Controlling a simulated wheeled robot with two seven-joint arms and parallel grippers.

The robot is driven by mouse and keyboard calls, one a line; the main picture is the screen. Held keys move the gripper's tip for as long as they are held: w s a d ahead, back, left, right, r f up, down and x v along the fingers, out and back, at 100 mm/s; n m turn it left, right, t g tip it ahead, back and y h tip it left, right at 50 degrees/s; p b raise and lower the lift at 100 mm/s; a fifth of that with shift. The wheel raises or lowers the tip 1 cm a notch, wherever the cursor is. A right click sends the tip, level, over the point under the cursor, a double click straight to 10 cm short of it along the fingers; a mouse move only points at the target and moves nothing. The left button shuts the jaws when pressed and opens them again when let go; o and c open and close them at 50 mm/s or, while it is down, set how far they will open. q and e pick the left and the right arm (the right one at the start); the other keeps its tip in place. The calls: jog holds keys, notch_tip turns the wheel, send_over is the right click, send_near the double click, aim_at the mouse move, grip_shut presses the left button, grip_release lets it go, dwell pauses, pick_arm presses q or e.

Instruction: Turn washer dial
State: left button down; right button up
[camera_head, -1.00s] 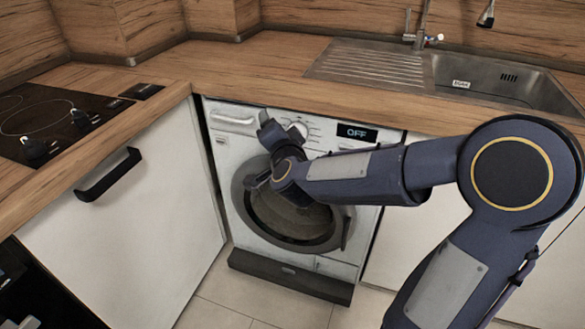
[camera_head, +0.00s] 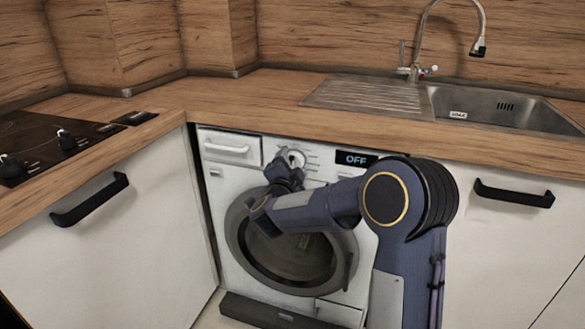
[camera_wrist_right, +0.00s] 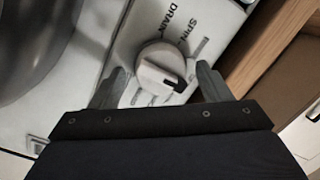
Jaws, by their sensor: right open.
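The washer (camera_head: 240,185) is white, with a round dark-rimmed door, and stands under the counter. Its dial (camera_head: 296,158) is a pale round knob on the top panel, left of a display (camera_head: 357,158) reading "OFF". My right gripper (camera_head: 284,168) is at the dial and partly covers its lower side. In the right wrist view the dial (camera_wrist_right: 152,62) lies between the two open fingers of the gripper (camera_wrist_right: 160,72), with a visible gap on either side. My left gripper is out of view.
The wooden counter (camera_head: 230,95) overhangs just above the washer panel. A sink (camera_head: 480,105) with a tap is at the right. A hob (camera_head: 45,145) is at the left, above a white cabinet with a black handle (camera_head: 90,200).

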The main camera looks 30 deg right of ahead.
jog(key=c, duration=1)
jog(key=shift+r+n+p, duration=0.2)
jog(key=shift+n+p, duration=0.3)
jog(key=shift+p, duration=0.4)
jog(key=n+p, duration=0.3)
jog(key=p, duration=0.1)
jog(key=n+g+p, duration=0.1)
jog(key=n+p, duration=0.3)
jog(key=p, duration=0.1)
jog(key=n+p, duration=0.3)
jog(key=p, duration=0.2)
jog(key=shift+w+a+r+n+g, duration=0.1)
jog(key=shift+w+r+n+g, duration=0.05)
jog(key=shift+r+n+g, duration=0.15)
jog(key=shift+f+n+p, duration=0.25)
jog(key=shift+n+p, duration=1.35)
jog(key=shift+p, duration=0.3)
jog(key=o, duration=1)
